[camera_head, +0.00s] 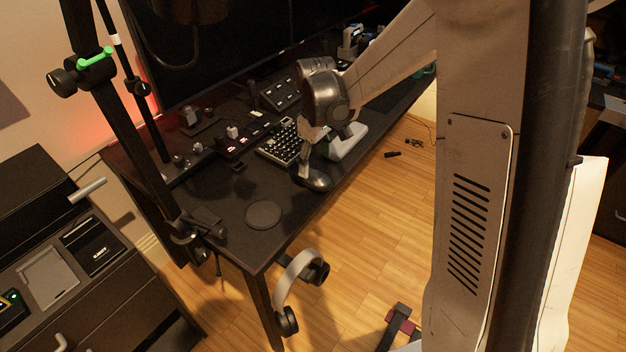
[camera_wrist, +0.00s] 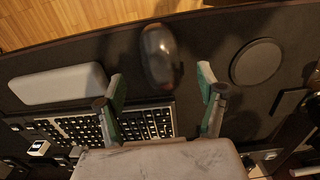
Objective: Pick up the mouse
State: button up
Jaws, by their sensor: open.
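The dark, glossy mouse (camera_wrist: 158,55) lies on the black desk between the wrist rest and the round coaster. In the head view the mouse (camera_head: 316,179) sits near the desk's front edge, just below my gripper (camera_head: 306,165). In the wrist view my gripper (camera_wrist: 160,82) is open, with one green-padded finger on each side of the picture's middle. The mouse shows between and mostly beyond the fingertips, and the fingers do not grip it. In the head view my wrist hides part of the gripper.
A pale wrist rest (camera_wrist: 58,84) and a keyboard (camera_wrist: 140,122) lie left of and below the mouse. A round dark coaster (camera_wrist: 256,62) lies to its right, with bare desk between. Headphones (camera_head: 298,280) hang at the desk's front edge. A large monitor (camera_head: 220,45) stands behind.

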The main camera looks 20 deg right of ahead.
aim_at(313, 172)
jog(key=shift+w+a+f+b, duration=0.1)
jog(key=shift+f+b, duration=0.25)
jog(key=shift+f, duration=1.25)
jog(key=shift+w+a+f+b, duration=0.1)
jog(key=shift+f+b, duration=0.25)
jog(key=shift+f, duration=1.2)
jog(key=shift+c, duration=0.5)
jog(key=c, duration=1.2)
